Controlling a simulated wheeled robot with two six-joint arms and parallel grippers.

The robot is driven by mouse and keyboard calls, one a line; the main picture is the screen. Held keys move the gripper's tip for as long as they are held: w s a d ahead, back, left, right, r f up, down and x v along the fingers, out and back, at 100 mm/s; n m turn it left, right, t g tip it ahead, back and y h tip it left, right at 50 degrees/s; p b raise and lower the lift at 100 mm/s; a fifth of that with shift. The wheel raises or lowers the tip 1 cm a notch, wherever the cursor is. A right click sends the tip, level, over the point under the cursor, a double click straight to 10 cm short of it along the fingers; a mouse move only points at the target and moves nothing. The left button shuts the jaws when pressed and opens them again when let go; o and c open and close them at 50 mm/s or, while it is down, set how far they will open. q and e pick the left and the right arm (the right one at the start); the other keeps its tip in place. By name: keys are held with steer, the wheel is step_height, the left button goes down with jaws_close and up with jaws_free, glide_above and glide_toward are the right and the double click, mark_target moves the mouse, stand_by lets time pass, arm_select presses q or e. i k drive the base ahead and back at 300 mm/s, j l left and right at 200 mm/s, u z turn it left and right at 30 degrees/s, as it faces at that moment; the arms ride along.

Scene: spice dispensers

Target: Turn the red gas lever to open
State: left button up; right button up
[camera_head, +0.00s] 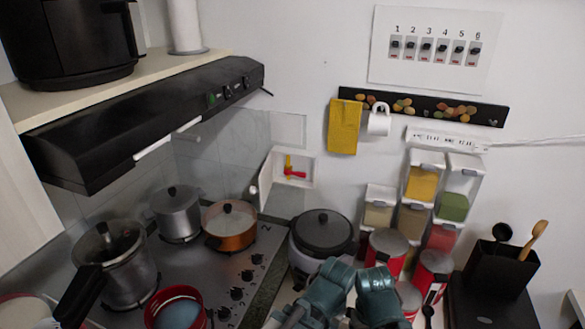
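The red gas lever (297,174) is in a white recessed box (308,165) in the wall, right of the glass splash panel. It points sideways to the right from a yellow pipe (288,163), which looks upright. Nothing touches the lever. Teal links of my arms show at the bottom middle, below and apart from the box. I cannot make out the fingers of either gripper.
A rice cooker (321,238) stands below the box. A copper pan (230,227), a steel pot (176,213) and a pressure cooker (122,267) are on the stove (207,271). Spice dispensers (423,182) and red-labelled tins (386,253) stand to the right. A range hood (150,115) overhangs the left.

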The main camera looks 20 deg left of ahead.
mark_target(287, 172)
steer(key=i+l, duration=0.1)
steer(key=l, duration=1.7)
steer(key=l+u, duration=0.15)
steer(key=u, duration=1.45)
